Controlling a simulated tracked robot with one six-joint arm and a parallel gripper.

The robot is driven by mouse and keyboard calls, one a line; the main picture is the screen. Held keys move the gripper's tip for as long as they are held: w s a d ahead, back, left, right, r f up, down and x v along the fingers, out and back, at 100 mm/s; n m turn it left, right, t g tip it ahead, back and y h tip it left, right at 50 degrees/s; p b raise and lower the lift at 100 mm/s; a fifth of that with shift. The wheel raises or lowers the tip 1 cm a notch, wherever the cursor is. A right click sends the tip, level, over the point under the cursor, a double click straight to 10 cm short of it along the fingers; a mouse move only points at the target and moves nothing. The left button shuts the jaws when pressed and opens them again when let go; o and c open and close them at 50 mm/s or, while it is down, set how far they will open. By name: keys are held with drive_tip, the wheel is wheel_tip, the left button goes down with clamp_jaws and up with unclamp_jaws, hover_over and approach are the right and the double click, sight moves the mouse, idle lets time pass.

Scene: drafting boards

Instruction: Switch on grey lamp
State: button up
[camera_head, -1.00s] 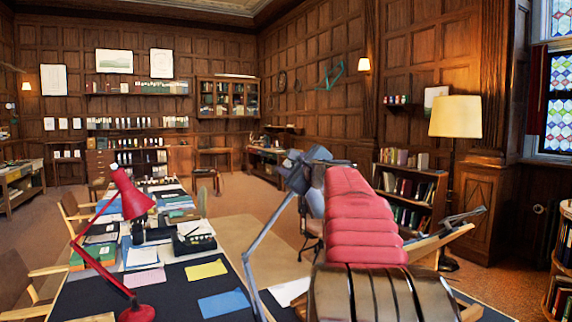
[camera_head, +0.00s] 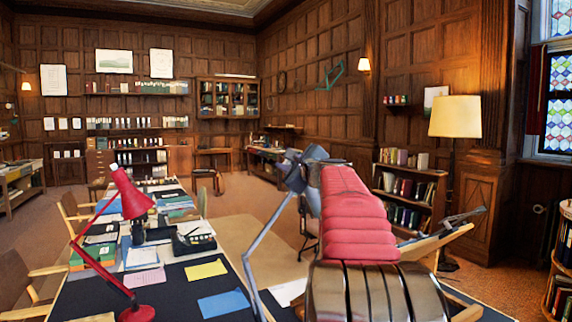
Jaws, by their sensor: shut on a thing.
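The grey lamp (camera_head: 250,267) stands at the front right of the dark desk top, its jointed arm bent and rising to the right. Its grey-blue head (camera_head: 296,172) is at the top of that arm, partly covered by my red, ribbed arm. My arm reaches forward from the bottom right and its upper end is right beside or in front of the lamp head. My gripper is hidden behind my arm, so I cannot see its fingers or what they touch. The lamp's switch and base are not visible, and no light shows from its head.
A red desk lamp (camera_head: 133,200) stands at the left of the desk. Blue paper (camera_head: 224,305) and yellow paper (camera_head: 206,269) lie flat between the lamps. A lit floor lamp (camera_head: 455,117) stands at the right by a bookcase (camera_head: 409,190). Chairs line the desk's left side.

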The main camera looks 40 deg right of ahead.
drive_tip(key=shift+w+a+r+h, duration=0.1)
drive_tip(key=shift+a+h, duration=0.05)
drive_tip(key=shift+h, duration=0.25)
clamp_jaws()
drive_tip(key=shift+m+t+h, duration=0.3)
drive_tip(key=shift+m+h, duration=1.1)
drive_tip(key=shift+h, duration=0.6)
drive_tip(key=shift+m+h, duration=0.4)
drive_tip(key=shift+h, duration=0.4)
drive_tip(key=o, duration=0.8)
unclamp_jaws()
drive_tip(key=shift+o, duration=0.2)
drive_tip(key=shift+s, duration=0.2)
drive_tip(key=v, duration=1.3)
drive_tip(key=shift+s, duration=0.3)
drive_tip(key=shift+a, duration=0.1)
